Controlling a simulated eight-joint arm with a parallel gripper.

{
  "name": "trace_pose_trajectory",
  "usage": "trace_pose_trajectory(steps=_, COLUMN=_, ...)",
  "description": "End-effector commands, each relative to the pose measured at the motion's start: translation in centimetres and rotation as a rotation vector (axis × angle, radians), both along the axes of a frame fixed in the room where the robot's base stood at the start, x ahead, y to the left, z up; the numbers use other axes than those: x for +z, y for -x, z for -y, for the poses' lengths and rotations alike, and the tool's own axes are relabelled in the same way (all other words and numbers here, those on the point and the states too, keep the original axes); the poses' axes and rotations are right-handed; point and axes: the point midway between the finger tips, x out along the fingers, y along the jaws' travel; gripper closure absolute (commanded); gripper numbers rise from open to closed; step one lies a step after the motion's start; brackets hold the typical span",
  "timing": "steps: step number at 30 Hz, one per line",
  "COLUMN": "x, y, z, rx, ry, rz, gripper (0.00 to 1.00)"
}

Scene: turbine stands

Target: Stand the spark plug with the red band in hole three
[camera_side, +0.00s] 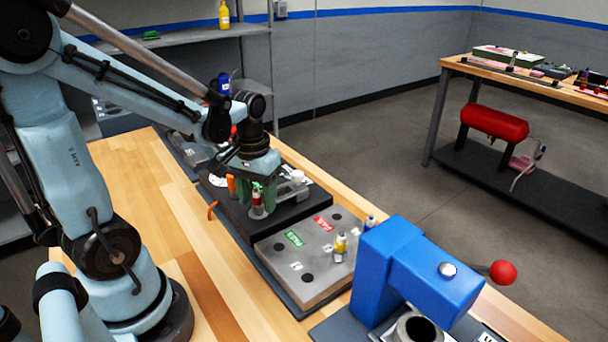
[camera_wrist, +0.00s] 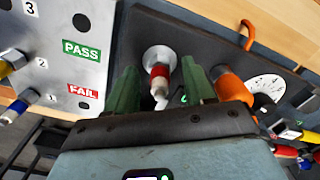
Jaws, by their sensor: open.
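The spark plug with the red band (camera_wrist: 160,76) stands in a round pale seat on a dark fixture in the wrist view. It also shows between my fingers in the side view (camera_side: 257,207). My gripper (camera_wrist: 159,68) is open, with one green finger on each side of the plug and gaps showing between. In the side view my gripper (camera_side: 262,197) is down at the fixture. The grey plate (camera_side: 318,262) has PASS and FAIL labels. Hole three (camera_side: 307,278), beside a small number label, looks empty.
A yellow-banded plug (camera_side: 340,244) and a blue-banded plug (camera_wrist: 15,112) stand in the grey plate. A blue press (camera_side: 410,270) with a red knob rises beside the plate. An orange part (camera_wrist: 233,87) and a white dial (camera_wrist: 267,86) are close to my right finger in the wrist view.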

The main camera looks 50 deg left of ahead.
Motion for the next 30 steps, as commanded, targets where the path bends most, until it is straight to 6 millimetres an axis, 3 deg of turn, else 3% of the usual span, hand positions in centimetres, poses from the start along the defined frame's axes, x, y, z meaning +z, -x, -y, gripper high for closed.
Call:
trace_pose_trajectory(steps=6, x=-0.88, y=0.01, z=0.0, rx=0.0, ry=0.0, rz=0.0, gripper=0.47)
trace_pose_trajectory(steps=22, x=-0.92, y=0.02, z=0.03, rx=0.0, ry=0.0, rz=0.0, gripper=0.47)
trace_pose_trajectory(steps=30, x=-0.91, y=0.02, z=0.03, rx=0.0, ry=0.0, rz=0.0, gripper=0.88)
